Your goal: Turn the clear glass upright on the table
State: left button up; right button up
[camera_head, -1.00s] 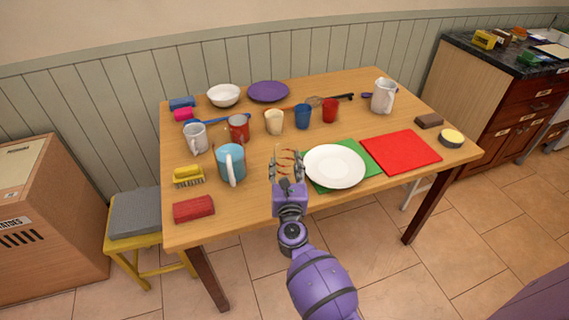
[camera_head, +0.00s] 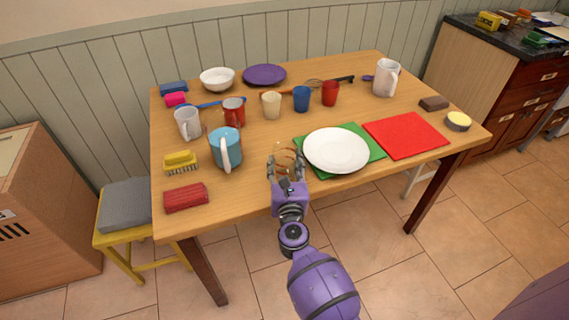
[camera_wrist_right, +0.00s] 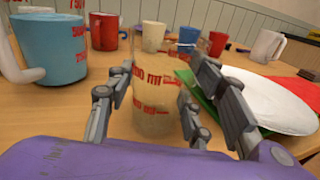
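The clear glass (camera_wrist_right: 157,82) with red markings stands between the fingers of my right gripper (camera_wrist_right: 150,110) in the right wrist view. It is see-through, and I cannot tell which end is up. In the head view the glass (camera_head: 289,157) shows as red-orange marks between the fingers of my right gripper (camera_head: 286,168), near the table's front edge, left of the white plate. The right fingers are apart on both sides of the glass; whether they touch it is unclear. My left gripper is out of view.
On the wooden table (camera_head: 240,188), a white plate (camera_head: 336,150) on a green mat (camera_head: 371,139) is close on the right. A light-blue mug (camera_head: 226,148) is on the left. Several cups stand behind. A red mat (camera_head: 405,135) lies farther right.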

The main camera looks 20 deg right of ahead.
jog(key=shift+o, duration=1.3)
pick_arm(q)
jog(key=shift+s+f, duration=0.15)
pick_arm(e)
jog(key=shift+o, duration=0.4)
